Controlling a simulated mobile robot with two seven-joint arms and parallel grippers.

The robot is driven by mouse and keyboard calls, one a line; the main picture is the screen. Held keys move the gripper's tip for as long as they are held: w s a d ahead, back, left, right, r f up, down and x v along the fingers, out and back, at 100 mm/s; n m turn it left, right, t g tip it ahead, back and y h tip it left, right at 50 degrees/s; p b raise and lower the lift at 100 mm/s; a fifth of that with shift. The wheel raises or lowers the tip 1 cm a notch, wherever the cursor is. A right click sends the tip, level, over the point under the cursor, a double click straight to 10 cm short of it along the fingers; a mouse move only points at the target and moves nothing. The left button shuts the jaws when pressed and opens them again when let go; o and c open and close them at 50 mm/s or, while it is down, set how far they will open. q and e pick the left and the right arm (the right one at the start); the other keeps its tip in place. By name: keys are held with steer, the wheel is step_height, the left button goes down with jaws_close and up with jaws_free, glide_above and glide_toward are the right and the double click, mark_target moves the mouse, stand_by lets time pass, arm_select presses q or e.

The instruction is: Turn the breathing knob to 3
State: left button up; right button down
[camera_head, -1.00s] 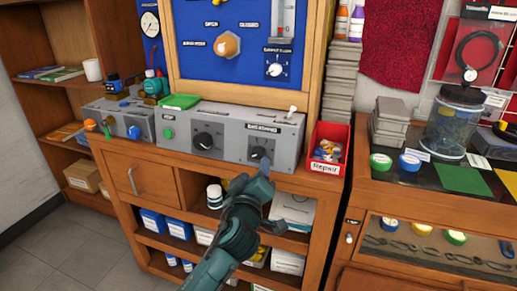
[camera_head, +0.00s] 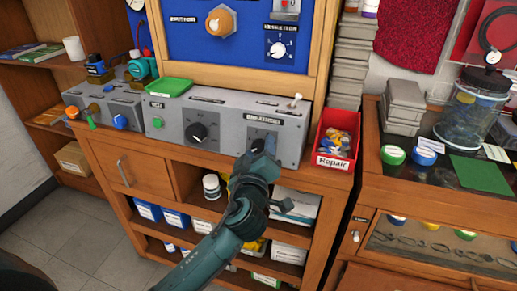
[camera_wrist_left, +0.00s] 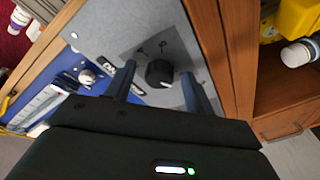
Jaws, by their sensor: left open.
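The grey control box (camera_head: 228,109) on the bench carries a label reading BREATHING (camera_head: 262,117) at its right part. My left gripper (camera_head: 262,148) is in front of the box below that label and hides the breathing knob in the head view. In the left wrist view the black round breathing knob (camera_wrist_left: 159,73) shows between my two spread fingers, with clear gaps on both sides. A few dial marks show beside it, but its setting cannot be read. My right gripper is not in view.
Another black knob (camera_head: 196,132) sits left on the same box, with a green button (camera_head: 157,122). A toggle switch (camera_head: 295,101) stands on top at the right. A red Repair bin (camera_head: 335,140) stands right of the box. Open shelves (camera_head: 179,239) lie below.

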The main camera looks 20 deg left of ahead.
arm_select(q)
steer(key=c, duration=1)
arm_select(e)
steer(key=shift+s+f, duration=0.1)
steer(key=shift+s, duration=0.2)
